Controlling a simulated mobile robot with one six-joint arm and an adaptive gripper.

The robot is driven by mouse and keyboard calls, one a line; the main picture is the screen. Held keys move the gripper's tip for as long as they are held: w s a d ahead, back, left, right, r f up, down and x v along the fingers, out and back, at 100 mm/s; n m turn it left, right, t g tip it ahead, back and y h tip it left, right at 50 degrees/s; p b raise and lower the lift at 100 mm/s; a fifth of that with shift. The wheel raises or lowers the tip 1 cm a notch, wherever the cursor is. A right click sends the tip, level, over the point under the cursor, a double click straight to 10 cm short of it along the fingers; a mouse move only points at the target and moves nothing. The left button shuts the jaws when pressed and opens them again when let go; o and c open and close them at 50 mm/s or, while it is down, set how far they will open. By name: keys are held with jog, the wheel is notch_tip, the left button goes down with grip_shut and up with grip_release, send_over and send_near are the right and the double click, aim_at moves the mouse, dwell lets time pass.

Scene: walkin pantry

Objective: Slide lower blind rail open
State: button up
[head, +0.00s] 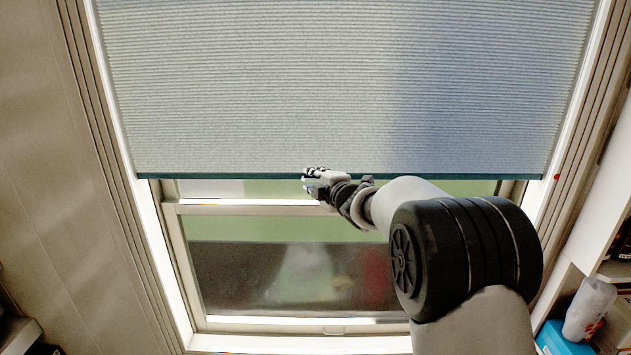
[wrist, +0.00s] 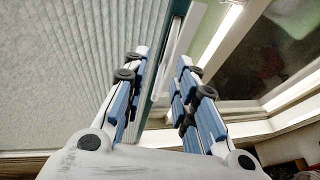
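The pleated grey blind (head: 330,85) hangs over the upper part of the window. Its dark teal lower rail (head: 230,176) runs straight across its bottom edge. My gripper (head: 312,174) is at the rail, near the middle of its length. In the wrist view the two fingers of my gripper (wrist: 162,62) stand apart, with the rail (wrist: 171,48) passing between them. The left finger is on the blind's side and looks close to the rail. A gap shows on the right finger's side. Whether either finger touches the rail is hard to tell.
The window (head: 290,275) is uncovered below the rail, with a pale sill (head: 300,342) under it. Frame edges flank the blind on both sides.

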jog(key=v, duration=1.2)
jog(key=shift+d, duration=0.1)
jog(key=s+d+f+m+g+h+b, duration=0.2)
jog(key=s+d+f+m+h+b, duration=0.35)
jog(key=s, duration=0.45)
jog(key=s+d+f+m+g+h+b, duration=0.2)
jog(key=s+d+f+m+b, duration=0.15)
jog(key=s+d+m, duration=0.4)
jog(key=s+a+f+m+g+b, duration=0.1)
jog(key=s+f+m+g+b, duration=0.1)
jog(key=s, duration=0.6)
jog(key=s+a+f+m+g+y+b, duration=0.1)
jog(key=s+f+m+g+b, duration=0.1)
jog(key=s+f, duration=0.5)
jog(key=s+a+f+m+g+b, duration=0.1)
jog(key=s+f+m, duration=0.3)
jog(key=s, duration=0.7)
jog(key=shift+s+f+m+g+b, duration=0.2)
jog(key=shift+f+m+g+b, duration=0.15)
jog(key=shift+f, duration=0.2)
